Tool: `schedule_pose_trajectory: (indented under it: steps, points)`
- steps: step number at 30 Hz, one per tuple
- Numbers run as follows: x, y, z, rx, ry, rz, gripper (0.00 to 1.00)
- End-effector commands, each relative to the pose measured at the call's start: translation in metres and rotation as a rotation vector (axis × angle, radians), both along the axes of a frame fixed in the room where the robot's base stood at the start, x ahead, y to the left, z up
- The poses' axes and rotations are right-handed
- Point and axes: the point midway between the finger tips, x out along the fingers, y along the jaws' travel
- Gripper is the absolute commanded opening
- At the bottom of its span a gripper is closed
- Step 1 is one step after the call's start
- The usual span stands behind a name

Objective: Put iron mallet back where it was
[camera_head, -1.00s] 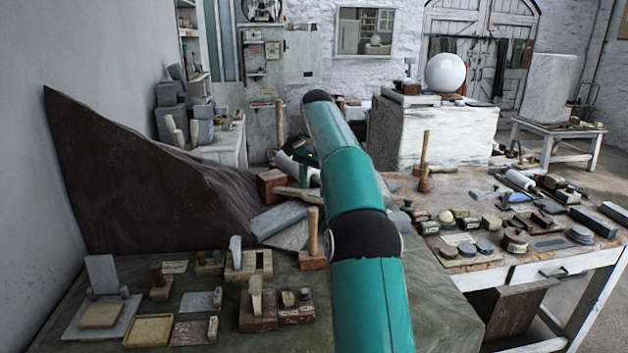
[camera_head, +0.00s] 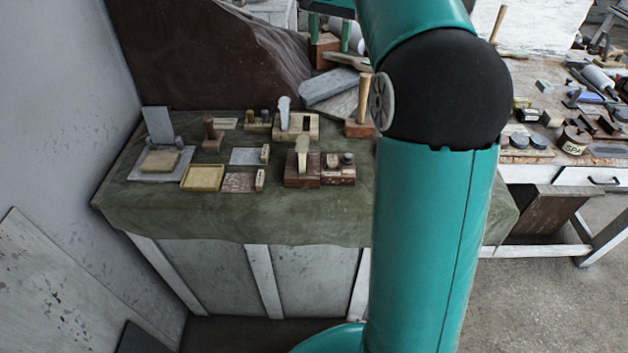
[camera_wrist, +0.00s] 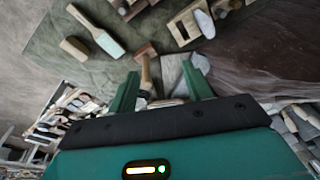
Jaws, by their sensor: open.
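A mallet (camera_head: 365,95) with a pale wooden handle and a brown block head stands upright on the green cloth, beside grey slabs. Another mallet (camera_head: 325,48) with a brown block head lies behind the slabs, its pale handle pointing right. I cannot tell which is the iron one; neither head clearly looks like iron. My gripper (camera_head: 329,36) is open at the top edge of the head view, by the lying mallet. In the wrist view the fingers of my gripper (camera_wrist: 160,88) are spread, with a wooden handle (camera_wrist: 146,72) showing between them. Whether they touch it is unclear.
Wooden planes (camera_head: 297,124), a yellow tray (camera_head: 203,177) and small blocks crowd the cloth-covered table. A dark drape (camera_head: 200,60) rises behind. My arm hides the table's right part. A second bench (camera_head: 540,175) with tools stands to the right.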

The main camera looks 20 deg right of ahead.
Motion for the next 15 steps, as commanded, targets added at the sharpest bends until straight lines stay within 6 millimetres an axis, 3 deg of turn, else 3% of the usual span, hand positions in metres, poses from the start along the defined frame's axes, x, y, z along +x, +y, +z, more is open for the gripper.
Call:
schedule_pose_trajectory:
  steps: [7, 15]
  points:
    - [-0.056, 0.058, 0.004, -0.058, -0.053, 0.189, 0.5]
    - [-0.126, 0.104, -0.015, -0.109, -0.113, 0.381, 0.5]
